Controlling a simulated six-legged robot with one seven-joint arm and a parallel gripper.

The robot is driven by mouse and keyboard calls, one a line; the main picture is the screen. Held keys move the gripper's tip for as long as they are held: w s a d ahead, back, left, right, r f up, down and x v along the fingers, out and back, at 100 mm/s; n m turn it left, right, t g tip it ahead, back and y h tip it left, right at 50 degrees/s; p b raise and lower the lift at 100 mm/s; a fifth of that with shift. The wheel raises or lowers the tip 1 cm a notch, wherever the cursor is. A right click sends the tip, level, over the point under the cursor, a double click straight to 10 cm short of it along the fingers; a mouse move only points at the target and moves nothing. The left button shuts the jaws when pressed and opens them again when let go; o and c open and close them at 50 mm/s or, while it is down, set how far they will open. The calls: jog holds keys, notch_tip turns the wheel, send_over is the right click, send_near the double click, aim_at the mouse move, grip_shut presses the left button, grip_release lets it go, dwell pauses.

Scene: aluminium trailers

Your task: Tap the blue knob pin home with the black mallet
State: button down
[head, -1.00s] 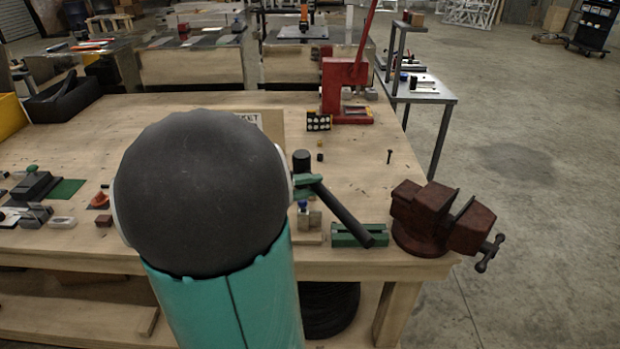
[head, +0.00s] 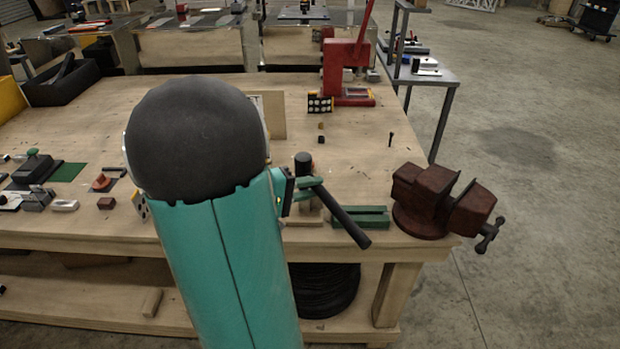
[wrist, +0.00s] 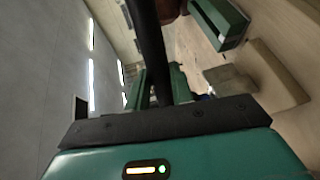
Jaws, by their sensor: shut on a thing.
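My gripper (head: 308,188) is green and shut on the black mallet's handle. The mallet (head: 349,226) slants in the head view, its dark head (head: 304,163) up at the left and its handle running down to the right. In the wrist view the handle (wrist: 149,45) runs upward from between the green fingers (wrist: 160,85). A small bit of the blue knob pin (wrist: 206,97) shows at the fingers' right edge, by a beige block (wrist: 230,79). In the head view the gripper and mallet hide the pin. I cannot tell whether the mallet touches it.
A green slotted block (head: 372,218) and a dark red vise (head: 437,200) stand right of the mallet at the bench's front edge. A red press (head: 347,70) stands at the back. Small parts lie at the left of the bench (head: 230,228). The middle right is mostly clear.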

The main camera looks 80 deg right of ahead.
jog(key=shift+a+f, duration=0.1)
jog(key=shift+f, duration=0.6)
jog(key=shift+r, duration=2.3)
